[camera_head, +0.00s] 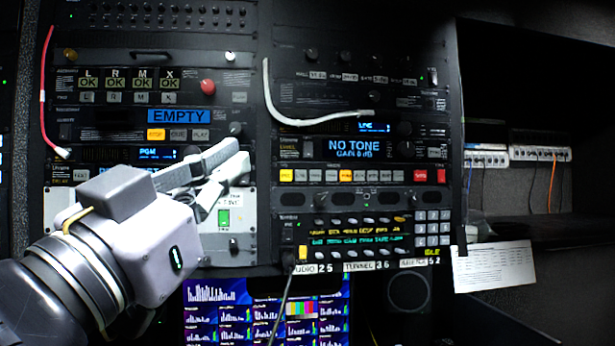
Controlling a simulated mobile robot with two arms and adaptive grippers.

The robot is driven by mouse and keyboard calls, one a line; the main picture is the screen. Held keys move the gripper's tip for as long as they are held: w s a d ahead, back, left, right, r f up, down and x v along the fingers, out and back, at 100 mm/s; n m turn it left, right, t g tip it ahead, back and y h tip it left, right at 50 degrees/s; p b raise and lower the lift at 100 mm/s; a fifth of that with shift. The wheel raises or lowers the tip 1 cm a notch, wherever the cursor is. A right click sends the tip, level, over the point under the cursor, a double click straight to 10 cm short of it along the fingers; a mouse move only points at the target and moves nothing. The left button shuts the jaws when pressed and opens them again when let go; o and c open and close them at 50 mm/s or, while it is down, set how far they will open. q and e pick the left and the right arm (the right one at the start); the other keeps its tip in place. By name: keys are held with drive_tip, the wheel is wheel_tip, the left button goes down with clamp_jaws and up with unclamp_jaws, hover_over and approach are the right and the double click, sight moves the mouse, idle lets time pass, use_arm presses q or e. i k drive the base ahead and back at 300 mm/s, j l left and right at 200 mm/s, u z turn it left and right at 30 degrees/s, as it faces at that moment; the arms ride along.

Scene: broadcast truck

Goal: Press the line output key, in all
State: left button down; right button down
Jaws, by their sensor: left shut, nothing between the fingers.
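The rack panel with the blue "NO TONE" display (355,149) is right of centre, with a row of lit yellow, white and red keys (345,175) under it. A small blue display (374,127) that seems to read "LINE" is just above. The key lettering is too small to read, so I cannot tell which key is the line output key. My left gripper (241,160) is shut and empty, its fingertips left of this panel, in front of the left rack. It hides part of the units behind it. My right gripper is not in view.
A white cable (300,121) hangs across the right rack, and a red cable (43,95) hangs at the left. A keypad unit (365,236) sits below the key row. Screens (265,312) are at the bottom. A paper sheet (494,266) hangs at the right.

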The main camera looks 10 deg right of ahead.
sight(301, 175)
drive_tip(key=i+l, duration=0.3)
drive_tip(key=i, duration=0.2)
drive_tip(key=i+l, duration=0.3)
drive_tip(key=i, duration=0.15)
